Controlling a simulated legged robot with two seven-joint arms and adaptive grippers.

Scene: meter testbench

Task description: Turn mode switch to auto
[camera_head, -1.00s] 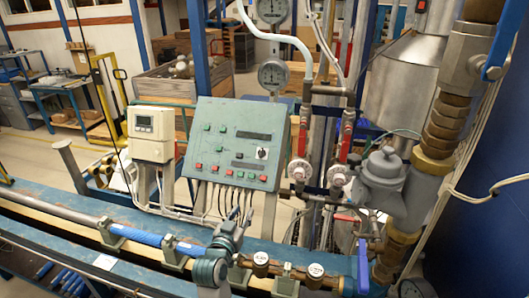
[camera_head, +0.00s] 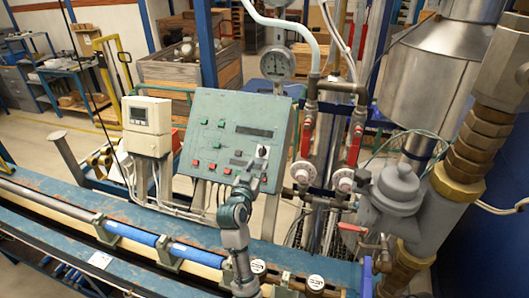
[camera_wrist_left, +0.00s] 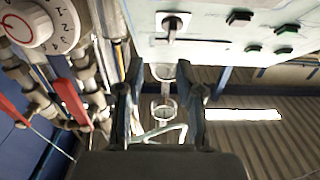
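The mode switch (camera_head: 262,151), a small dark knob on a white square plate, sits on the right side of the grey-green control panel (camera_head: 210,119). It also shows at the top of the left wrist view (camera_wrist_left: 172,27); I cannot tell which mode it is set to. My left gripper (camera_head: 247,184) is in front of the panel's lower right part, just below the switch and apart from it. In the left wrist view its two fingers (camera_wrist_left: 162,92) are spread with nothing between them. My right gripper is not in view.
Red and green buttons (camera_head: 213,167) line the panel near the switch. A white meter box (camera_head: 148,127) stands left of it. Pipes with red-handled valves (camera_head: 305,140) and white dials (camera_head: 303,172) stand close on the right. A blue pipe (camera_head: 136,235) runs along the bench in front.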

